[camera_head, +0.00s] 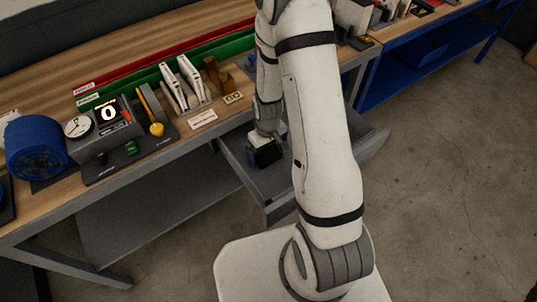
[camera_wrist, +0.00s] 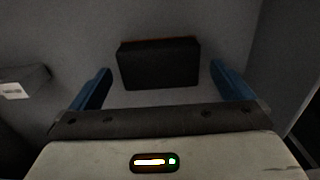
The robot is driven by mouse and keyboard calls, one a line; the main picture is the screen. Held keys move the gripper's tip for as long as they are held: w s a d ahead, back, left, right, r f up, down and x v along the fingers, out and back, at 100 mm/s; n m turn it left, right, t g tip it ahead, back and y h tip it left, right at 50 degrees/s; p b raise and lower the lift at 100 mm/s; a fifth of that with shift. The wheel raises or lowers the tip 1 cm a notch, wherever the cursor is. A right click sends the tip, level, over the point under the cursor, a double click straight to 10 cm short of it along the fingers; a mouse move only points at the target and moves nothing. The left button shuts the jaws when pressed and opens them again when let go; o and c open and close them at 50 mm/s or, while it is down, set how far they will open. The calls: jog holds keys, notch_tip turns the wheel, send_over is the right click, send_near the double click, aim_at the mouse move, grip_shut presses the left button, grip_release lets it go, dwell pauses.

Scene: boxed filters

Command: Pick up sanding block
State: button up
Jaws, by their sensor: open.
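A dark block with a thin brown far edge, likely the sanding block (camera_wrist: 158,66), lies on a grey surface in the wrist view. My gripper (camera_wrist: 160,72) is open, with one blue finger on each side of the block. Gaps show between the fingers and the block, and I cannot tell how far above the surface the fingertips are. In the head view my gripper (camera_head: 265,152) reaches down into an open grey drawer (camera_head: 281,207) under the bench. The block cannot be made out there.
A grey piece with a white label (camera_wrist: 14,91) is at the left of the wrist view. Drawer walls rise at the right. The wooden bench (camera_head: 50,95) above holds a blue round device (camera_head: 36,146), a gauge unit (camera_head: 98,130), and upright white filters (camera_head: 172,88).

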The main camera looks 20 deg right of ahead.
aim_at(268, 152)
jog(key=shift+c, duration=0.3)
jog(key=c, duration=1.1)
notch_tip(268, 152, up, 10)
jog(key=shift+b, duration=0.35)
